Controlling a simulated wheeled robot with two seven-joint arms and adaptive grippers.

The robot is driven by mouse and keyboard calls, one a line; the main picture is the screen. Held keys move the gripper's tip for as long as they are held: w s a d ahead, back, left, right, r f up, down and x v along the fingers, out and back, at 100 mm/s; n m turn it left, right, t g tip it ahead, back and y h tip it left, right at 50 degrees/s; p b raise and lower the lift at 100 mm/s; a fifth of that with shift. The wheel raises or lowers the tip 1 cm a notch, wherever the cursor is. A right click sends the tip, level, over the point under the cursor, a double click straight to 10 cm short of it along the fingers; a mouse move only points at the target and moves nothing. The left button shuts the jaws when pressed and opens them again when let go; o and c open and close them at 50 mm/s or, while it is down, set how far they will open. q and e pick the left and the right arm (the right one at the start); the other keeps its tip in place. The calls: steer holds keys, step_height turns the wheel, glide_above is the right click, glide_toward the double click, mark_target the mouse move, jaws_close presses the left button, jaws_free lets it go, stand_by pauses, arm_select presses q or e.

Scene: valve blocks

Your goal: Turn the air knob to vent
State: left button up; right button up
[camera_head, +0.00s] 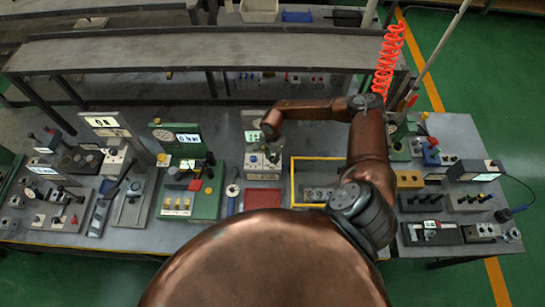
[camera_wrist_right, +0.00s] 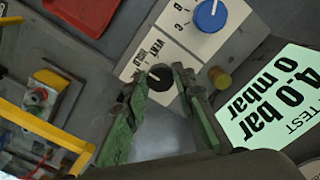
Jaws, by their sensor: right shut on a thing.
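The air knob (camera_wrist_right: 160,76) is black with a pale pointer mark and sits on a light panel in the wrist view. Its labels, VENT and HOLD among them, are printed beside it, and I cannot tell exactly which one the mark meets. My right gripper (camera_wrist_right: 162,88) has its two green fingers on either side of the knob, shut on it. In the head view, my right gripper (camera_head: 272,150) reaches down at the light valve block (camera_head: 262,172), partly hiding its face. The knob is too small to make out there. My left gripper is not in view.
A blue knob (camera_wrist_right: 210,14) and a brass fitting (camera_wrist_right: 220,78) are close to the air knob. A display (camera_wrist_right: 280,98) reads 4.0 bar, 0 mbar, TEST. A red tray (camera_head: 262,198) lies in front of the block, a yellow frame (camera_head: 293,180) to its right, a green station (camera_head: 207,205) left.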

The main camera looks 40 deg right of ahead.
jaws_close()
steer(key=shift+m, duration=0.3)
steer(key=shift+f+m+b, duration=0.1)
steer(key=shift+m+b, duration=0.6)
steer(key=shift+m, duration=0.5)
steer(key=m+b, duration=0.2)
steer(key=m, duration=0.4)
steer(key=o, duration=0.8)
jaws_free()
